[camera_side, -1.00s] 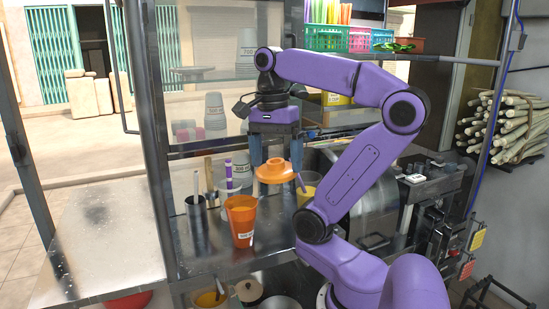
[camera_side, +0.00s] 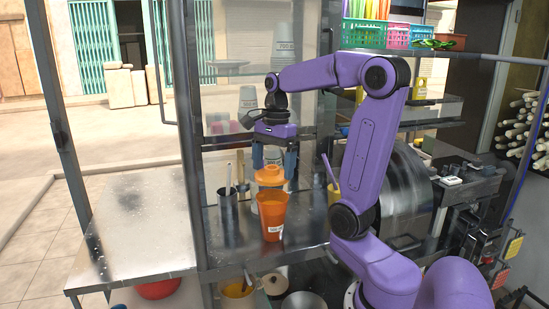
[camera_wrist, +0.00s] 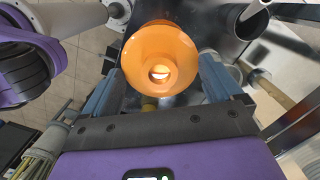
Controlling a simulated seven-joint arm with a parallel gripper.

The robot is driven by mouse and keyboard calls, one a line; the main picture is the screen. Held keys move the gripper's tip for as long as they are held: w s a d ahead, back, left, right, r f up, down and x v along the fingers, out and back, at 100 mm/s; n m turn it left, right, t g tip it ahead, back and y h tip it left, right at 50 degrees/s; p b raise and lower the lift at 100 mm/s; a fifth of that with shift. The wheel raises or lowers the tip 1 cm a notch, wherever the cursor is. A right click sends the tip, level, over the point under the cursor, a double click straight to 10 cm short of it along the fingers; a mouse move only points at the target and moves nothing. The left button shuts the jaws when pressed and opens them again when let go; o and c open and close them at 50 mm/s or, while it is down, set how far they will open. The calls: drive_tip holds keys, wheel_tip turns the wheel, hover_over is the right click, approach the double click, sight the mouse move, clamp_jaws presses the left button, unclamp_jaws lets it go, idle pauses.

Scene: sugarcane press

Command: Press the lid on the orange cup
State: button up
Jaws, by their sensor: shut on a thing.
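The orange lid (camera_side: 269,176) is a round, stepped disc with a hole in its middle. My gripper (camera_side: 274,167) is shut on the lid and holds it level. In the wrist view the lid (camera_wrist: 160,60) sits between the two blue fingers (camera_wrist: 158,85). The orange cup (camera_side: 272,215), with a white label, stands upright on the metal counter. In the side view the lid appears just above the cup's rim and in line with it. I cannot tell whether they touch.
A metal cup (camera_side: 228,214) with a stick in it stands left of the orange cup. A yellow cup (camera_side: 334,193) with a purple straw is to the right. The press drum (camera_side: 400,200) stands farther right. The left metal counter (camera_side: 140,225) is bare.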

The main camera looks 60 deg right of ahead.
drive_tip(key=shift+f, duration=2.25)
drive_tip(key=shift+f, duration=0.2)
idle(0.5)
drive_tip(key=o, duration=0.7)
drive_tip(key=shift+o, duration=0.2)
drive_tip(key=shift+r, duration=0.15)
wheel_tip(320, 180, up, 7)
idle(0.9)
drive_tip(key=shift+c, duration=0.3)
